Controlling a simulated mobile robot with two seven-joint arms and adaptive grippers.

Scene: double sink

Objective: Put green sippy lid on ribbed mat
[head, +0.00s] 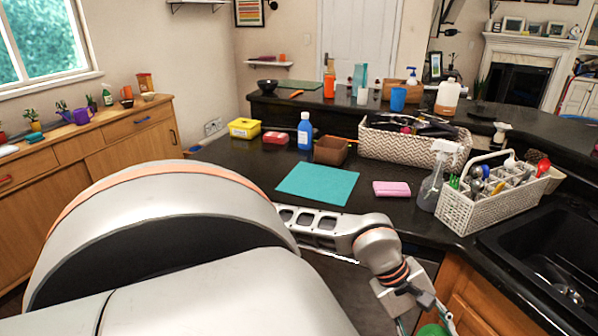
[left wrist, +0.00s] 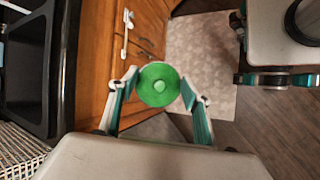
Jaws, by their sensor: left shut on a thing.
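The green sippy lid (left wrist: 158,84) is round with a small raised knob in its middle. In the left wrist view my left gripper (left wrist: 158,88) is shut on it, one finger at each side. In the head view the lid (head: 432,329) is cut off by the bottom edge, held low in front of the counter's wooden cabinets. A flat teal mat (head: 318,183) lies on the dark counter, up and left of the gripper; ribs cannot be made out on it. My right gripper is not in view.
A pink sponge-like block (head: 391,188), a spray bottle (head: 431,185) and a white caddy (head: 484,211) stand right of the mat. A brown box (head: 331,151) and blue bottle (head: 304,131) are behind it. The black sink (head: 545,262) is at right. The mat's top is clear.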

